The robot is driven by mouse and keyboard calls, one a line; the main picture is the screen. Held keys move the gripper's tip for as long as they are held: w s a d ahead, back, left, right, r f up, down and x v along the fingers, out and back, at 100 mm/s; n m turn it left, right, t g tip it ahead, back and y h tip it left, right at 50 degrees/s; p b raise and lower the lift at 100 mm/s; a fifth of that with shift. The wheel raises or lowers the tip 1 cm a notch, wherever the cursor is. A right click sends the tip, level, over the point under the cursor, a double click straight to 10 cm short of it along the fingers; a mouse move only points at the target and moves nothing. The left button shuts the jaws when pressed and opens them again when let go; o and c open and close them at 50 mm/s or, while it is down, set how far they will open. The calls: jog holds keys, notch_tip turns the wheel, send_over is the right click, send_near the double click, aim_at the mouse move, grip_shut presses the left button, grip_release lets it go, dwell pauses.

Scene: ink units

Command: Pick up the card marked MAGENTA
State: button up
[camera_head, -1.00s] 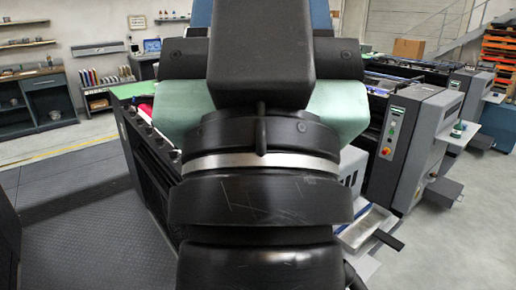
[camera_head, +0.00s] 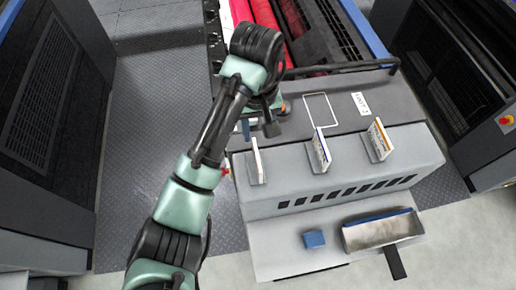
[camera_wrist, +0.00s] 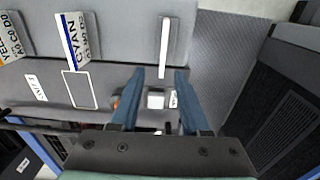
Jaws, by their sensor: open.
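Three upright cards stand on a grey unit. The left card (camera_head: 257,160) in the head view shows almost edge-on, and in the wrist view (camera_wrist: 165,46) it is a thin white strip with no readable marking. The middle card (camera_head: 320,150) reads CYAN in the wrist view (camera_wrist: 76,40). The right card (camera_head: 380,139) has an orange stripe; its word is cut off in the wrist view (camera_wrist: 14,38). No MAGENTA marking is readable. My gripper (camera_wrist: 160,72) is open, its blue fingers pointing toward the left card, which appears beyond the fingertips and apart from them.
The grey unit (camera_head: 350,192) has a white outlined rectangle (camera_head: 320,110) and a small label (camera_head: 360,103) behind the cards. A blue block (camera_head: 314,239) and an open tray (camera_head: 383,231) are on the lower front. Red rollers (camera_head: 268,22) lie behind. Dark machines flank both sides.

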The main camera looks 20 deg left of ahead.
aim_at(256, 153)
jog(key=f+b, duration=0.4)
jog(key=f, duration=0.1)
jog(key=f+b, duration=0.2)
jog(key=shift+s+a+f, duration=0.15)
jog(key=shift+s+f, duration=0.05)
jog(key=shift+s, duration=0.2)
jog(key=shift+w+a+f+p, duration=0.1)
jog(key=shift+w+f+p, duration=0.15)
jog(key=shift+f, duration=1.15)
jog(key=shift+w+f+p, duration=0.1)
jog(key=shift+f+p, duration=0.15)
jog(key=shift+f, duration=1.15)
grip_shut()
